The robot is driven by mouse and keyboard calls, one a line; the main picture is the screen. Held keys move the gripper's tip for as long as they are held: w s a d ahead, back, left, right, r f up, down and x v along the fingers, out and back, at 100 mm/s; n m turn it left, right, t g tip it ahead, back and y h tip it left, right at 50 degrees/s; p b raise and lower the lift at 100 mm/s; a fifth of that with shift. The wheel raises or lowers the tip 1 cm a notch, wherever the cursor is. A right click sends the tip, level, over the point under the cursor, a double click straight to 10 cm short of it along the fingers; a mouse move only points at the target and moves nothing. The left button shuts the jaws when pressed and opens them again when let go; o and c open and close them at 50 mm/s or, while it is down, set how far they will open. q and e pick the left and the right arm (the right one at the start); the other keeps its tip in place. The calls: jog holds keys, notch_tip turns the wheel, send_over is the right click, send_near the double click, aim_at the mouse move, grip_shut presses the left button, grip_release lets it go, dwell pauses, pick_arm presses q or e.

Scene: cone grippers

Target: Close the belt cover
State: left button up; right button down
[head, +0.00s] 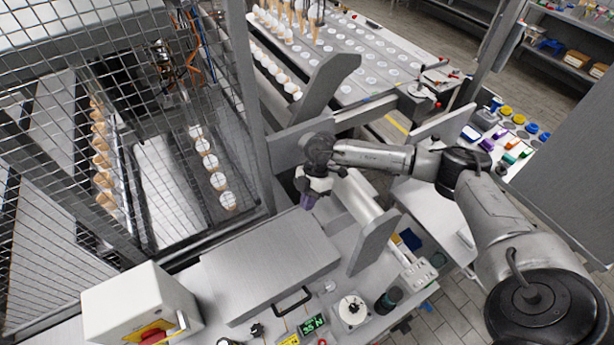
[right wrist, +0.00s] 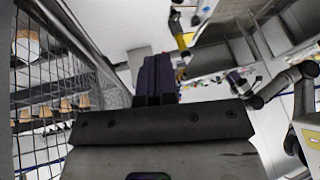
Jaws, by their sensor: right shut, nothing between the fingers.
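My right gripper (head: 307,201) is shut and empty, its purple fingertips pointing down. It hangs above the left side of the pale belt section (head: 362,203), close to the far right corner of a flat grey metal housing (head: 270,262) with a black handle. Grey upright plates stand at the near end (head: 374,243) and far end (head: 325,88) of the belt section. I cannot tell for certain which grey panel is the belt cover. In the right wrist view the purple fingers (right wrist: 157,76) are together with nothing between them. My left gripper is not in view.
A wire mesh guard (head: 110,130) fills the left, with cones behind it. A white box with a red button (head: 142,305) stands at the front left. A green display (head: 312,323) and small parts line the front edge. A conveyor with white cups (head: 370,60) lies behind.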

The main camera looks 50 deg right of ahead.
jog(key=s+d+r+p, duration=0.1)
jog(key=s+r, duration=0.6)
jog(key=s, duration=0.2)
jog(key=shift+r, duration=0.3)
jog(key=shift+s, duration=0.1)
